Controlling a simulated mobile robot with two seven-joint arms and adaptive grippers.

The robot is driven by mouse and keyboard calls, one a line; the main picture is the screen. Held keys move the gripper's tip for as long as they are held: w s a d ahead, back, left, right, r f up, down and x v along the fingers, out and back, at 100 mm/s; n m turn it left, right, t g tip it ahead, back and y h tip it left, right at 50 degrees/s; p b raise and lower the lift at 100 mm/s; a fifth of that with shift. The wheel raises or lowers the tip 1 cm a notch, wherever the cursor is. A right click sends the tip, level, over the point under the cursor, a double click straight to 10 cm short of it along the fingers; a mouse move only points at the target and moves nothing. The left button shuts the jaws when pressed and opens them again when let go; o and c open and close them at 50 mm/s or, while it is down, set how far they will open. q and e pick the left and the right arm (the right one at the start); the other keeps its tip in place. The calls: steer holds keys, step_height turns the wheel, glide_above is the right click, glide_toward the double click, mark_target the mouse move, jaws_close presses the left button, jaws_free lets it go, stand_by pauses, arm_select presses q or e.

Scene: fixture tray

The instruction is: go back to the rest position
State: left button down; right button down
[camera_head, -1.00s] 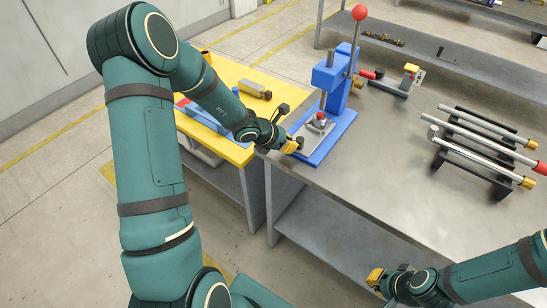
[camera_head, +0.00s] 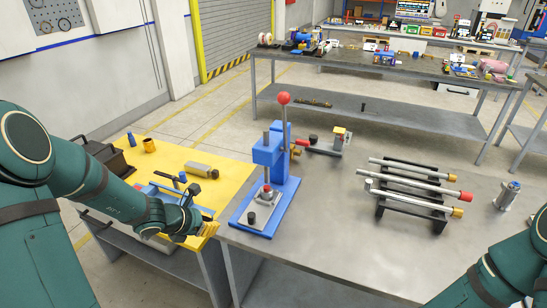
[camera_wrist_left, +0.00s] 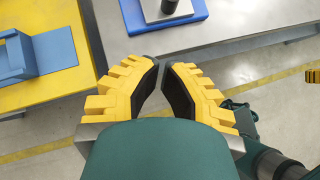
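My left gripper (camera_head: 208,230) is above the right edge of the yellow table, left of the blue press. In the left wrist view its two yellow ridged fingers (camera_wrist_left: 163,68) are apart, with a narrow gap at the tips and nothing between them. My right arm (camera_head: 495,280) shows at the lower right of the head view, and its gripper is outside that view. A small yellow ridged piece at the right edge of the left wrist view (camera_wrist_left: 313,75) looks like part of my right gripper; its opening does not show.
The blue press (camera_head: 270,160) with a red-knobbed lever stands on the grey table (camera_head: 330,245). A rack with several rods (camera_head: 410,195) stands on its right. The yellow table (camera_head: 165,155) bears a blue fixture, a grey-yellow part and a black bin. The grey table's front middle is clear.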

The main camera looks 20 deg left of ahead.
arm_select(q)
steer(key=s+d+f+m+g+b, duration=0.1)
steer(key=s+d+f+m, duration=0.3)
steer(key=m, duration=0.5)
steer(key=s+d+f+m+g+b, duration=0.1)
steer(key=s+d+f+m+g, duration=0.2)
steer(key=d+f+m, duration=0.6)
steer(key=s+d+f+m+g+b, duration=0.1)
steer(key=s+d+f+m+g, duration=0.1)
steer(key=s+d+f+m, duration=0.4)
steer(key=d+m, duration=0.4)
steer(key=shift+s+d+f, duration=0.2)
steer(key=shift+d+f, duration=0.05)
steer(key=shift+f, duration=0.05)
